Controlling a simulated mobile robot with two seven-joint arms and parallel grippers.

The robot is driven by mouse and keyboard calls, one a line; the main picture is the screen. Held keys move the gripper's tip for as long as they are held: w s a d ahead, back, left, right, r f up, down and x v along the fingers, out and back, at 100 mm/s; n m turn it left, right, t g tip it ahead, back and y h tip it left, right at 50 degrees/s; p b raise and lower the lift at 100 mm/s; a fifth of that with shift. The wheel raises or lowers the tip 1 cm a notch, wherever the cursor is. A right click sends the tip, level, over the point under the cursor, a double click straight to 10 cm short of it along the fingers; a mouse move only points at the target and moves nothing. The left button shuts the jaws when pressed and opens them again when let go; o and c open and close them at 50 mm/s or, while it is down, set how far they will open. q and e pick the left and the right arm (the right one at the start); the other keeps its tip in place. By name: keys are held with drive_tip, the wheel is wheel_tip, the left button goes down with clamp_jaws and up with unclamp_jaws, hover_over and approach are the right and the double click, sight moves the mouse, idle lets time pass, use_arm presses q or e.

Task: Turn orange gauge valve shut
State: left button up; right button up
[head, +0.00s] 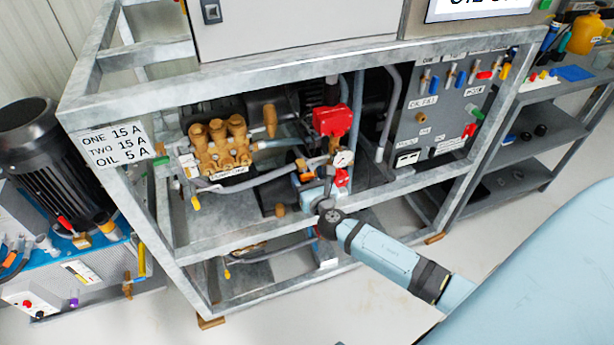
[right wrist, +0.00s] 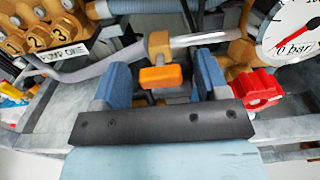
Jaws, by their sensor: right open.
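The orange gauge valve handle (right wrist: 160,77) sits on a brass body (right wrist: 160,46) in the right wrist view. It lies between the two blue fingers of my right gripper (right wrist: 164,80), which is open, with a gap visible on both sides of the handle. In the head view my right gripper (head: 318,192) reaches into the frame from the lower right, near the orange handle (head: 305,177), which is partly hidden. The pressure gauge (head: 343,158) is just right of the valve; its white dial (right wrist: 292,30) also shows in the right wrist view. My left gripper does not show.
A red valve handle (right wrist: 255,88) sits close to the right finger. A brass pump (head: 222,145) and a grey hose (right wrist: 105,72) are at left. A grey metal frame (head: 350,203) runs in front. A red block (head: 332,120) is above the gauge.

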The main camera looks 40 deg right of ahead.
drive_tip(key=shift+w, duration=0.4)
drive_tip(key=shift+c, duration=0.5)
drive_tip(key=c, duration=0.8)
